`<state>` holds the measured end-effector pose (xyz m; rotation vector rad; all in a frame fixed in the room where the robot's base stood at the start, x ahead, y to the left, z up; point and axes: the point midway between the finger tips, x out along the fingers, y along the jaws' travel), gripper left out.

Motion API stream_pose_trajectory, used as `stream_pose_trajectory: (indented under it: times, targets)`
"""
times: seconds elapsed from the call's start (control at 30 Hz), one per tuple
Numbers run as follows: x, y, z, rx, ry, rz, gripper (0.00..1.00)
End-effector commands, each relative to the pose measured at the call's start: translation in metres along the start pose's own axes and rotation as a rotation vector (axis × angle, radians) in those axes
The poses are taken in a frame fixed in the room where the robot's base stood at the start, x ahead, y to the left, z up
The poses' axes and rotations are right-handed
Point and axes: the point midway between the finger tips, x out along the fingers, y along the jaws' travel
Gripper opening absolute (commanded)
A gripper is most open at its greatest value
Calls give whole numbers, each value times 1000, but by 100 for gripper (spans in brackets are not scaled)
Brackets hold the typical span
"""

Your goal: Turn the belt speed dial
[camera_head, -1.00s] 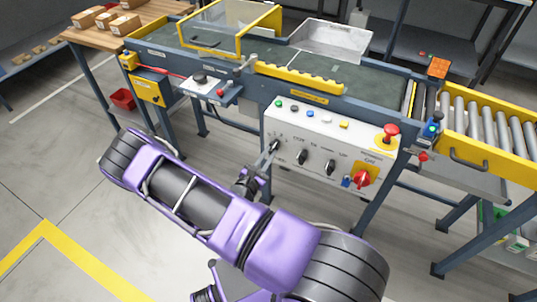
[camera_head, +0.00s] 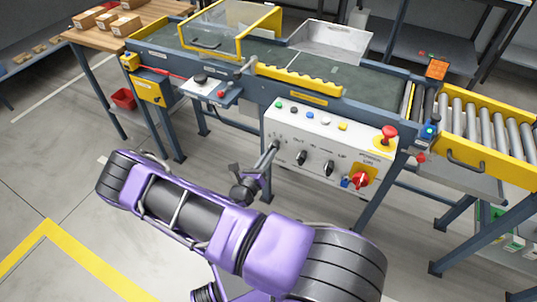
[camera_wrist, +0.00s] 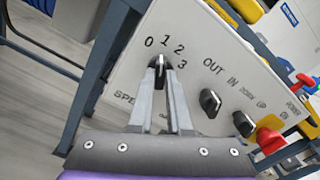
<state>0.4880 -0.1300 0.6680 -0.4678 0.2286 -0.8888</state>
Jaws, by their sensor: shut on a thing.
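The belt speed dial is a black knob (camera_wrist: 160,61) at the left end of the white control panel (camera_head: 318,148), under the numbers 0, 1, 2 and 3. A partly hidden "SPE…" label is beside it. Its pale pointer line faces up, roughly toward the 1. In the wrist view, my gripper (camera_wrist: 161,69) has its two grey fingers on either side of the knob, shut on it. In the head view, my gripper (camera_head: 272,149) reaches the panel's left end, and the fingers mostly hide the dial.
Right of the dial are two black knobs (camera_wrist: 210,102) (camera_wrist: 243,124), a red switch (camera_head: 361,180) on a yellow plate and a red mushroom button (camera_head: 389,133). Small coloured buttons line the panel's top. A conveyor belt (camera_head: 345,83) runs above; a blue-grey leg (camera_head: 370,212) stands below.

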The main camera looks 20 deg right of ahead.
Motion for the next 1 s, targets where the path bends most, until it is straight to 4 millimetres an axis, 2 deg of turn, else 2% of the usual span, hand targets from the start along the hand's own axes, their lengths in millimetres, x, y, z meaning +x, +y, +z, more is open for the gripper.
stream_pose_trajectory:
  times: [0.5, 1.0]
  targets:
    - [0, 0, 0, -419, -1, 1, 0]
    - [-1, 1, -1, -559, 0, 2, 0]
